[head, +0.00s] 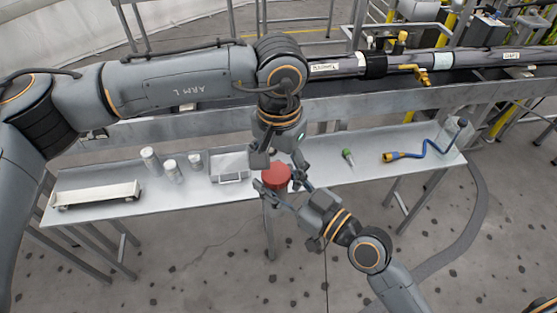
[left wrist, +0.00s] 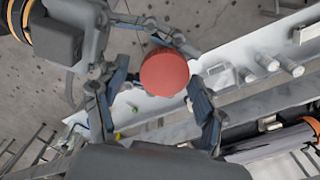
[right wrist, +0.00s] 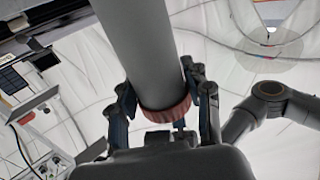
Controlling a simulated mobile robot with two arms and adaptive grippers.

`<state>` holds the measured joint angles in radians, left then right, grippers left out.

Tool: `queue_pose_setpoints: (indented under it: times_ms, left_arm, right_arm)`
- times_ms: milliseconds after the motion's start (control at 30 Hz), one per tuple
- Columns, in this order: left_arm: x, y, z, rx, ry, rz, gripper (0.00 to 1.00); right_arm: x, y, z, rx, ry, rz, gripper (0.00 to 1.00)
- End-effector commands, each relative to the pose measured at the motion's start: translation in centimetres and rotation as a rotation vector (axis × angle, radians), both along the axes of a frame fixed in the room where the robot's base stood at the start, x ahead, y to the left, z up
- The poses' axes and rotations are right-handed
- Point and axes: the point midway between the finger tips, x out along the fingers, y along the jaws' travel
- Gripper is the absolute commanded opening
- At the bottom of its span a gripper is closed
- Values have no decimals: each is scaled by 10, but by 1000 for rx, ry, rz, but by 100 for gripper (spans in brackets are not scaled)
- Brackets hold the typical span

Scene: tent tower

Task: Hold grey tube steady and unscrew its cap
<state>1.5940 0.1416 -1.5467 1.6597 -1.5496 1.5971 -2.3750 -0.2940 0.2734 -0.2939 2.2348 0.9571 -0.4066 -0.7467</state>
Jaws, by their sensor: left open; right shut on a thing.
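The grey tube (right wrist: 140,45) is large in the right wrist view, with its red cap (right wrist: 166,110) at the far end. My left gripper (head: 282,165) comes down from above. Its fingers are open on either side of the cap (left wrist: 165,72) in the left wrist view, apparently without gripping it. My right gripper (head: 279,192) comes from the lower right and is shut on the tube close under the cap; the exact contact is partly hidden.
The metal table (head: 335,172) runs behind the tube. It carries a white tray (head: 96,194), several pale cylinders (head: 172,170), a metal box (head: 229,166), a green-topped item (head: 348,155) and a blue hose with a yellow end (head: 428,152). The floor in front is clear.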

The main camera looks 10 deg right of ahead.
Motion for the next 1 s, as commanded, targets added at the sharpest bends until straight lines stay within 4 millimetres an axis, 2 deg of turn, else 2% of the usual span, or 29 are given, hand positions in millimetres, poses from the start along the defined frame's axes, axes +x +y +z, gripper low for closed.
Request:
queue_pose_setpoints:
  times_ms: [133,400,567,667,767,1000]
  left_arm:
    - [0,0,0,0,0,1,70]
    - [-1,-1,0,-2,2,-1,15]
    - [-2,-2,0,-4,5,31,13]
    - [-2,-3,0,-5,7,154,14]
    - [-1,-3,0,-4,8,356,14]
    - [-1,-2,0,-4,7,334,13]
  right_arm:
    - [0,0,1,1,-1,0,0]
    - [0,0,1,1,-2,0,0]
    - [0,0,1,3,-3,0,0]
    - [0,1,2,3,-3,1,0]
    - [0,1,2,3,-4,0,0]
    - [1,0,2,3,-5,-1,0]
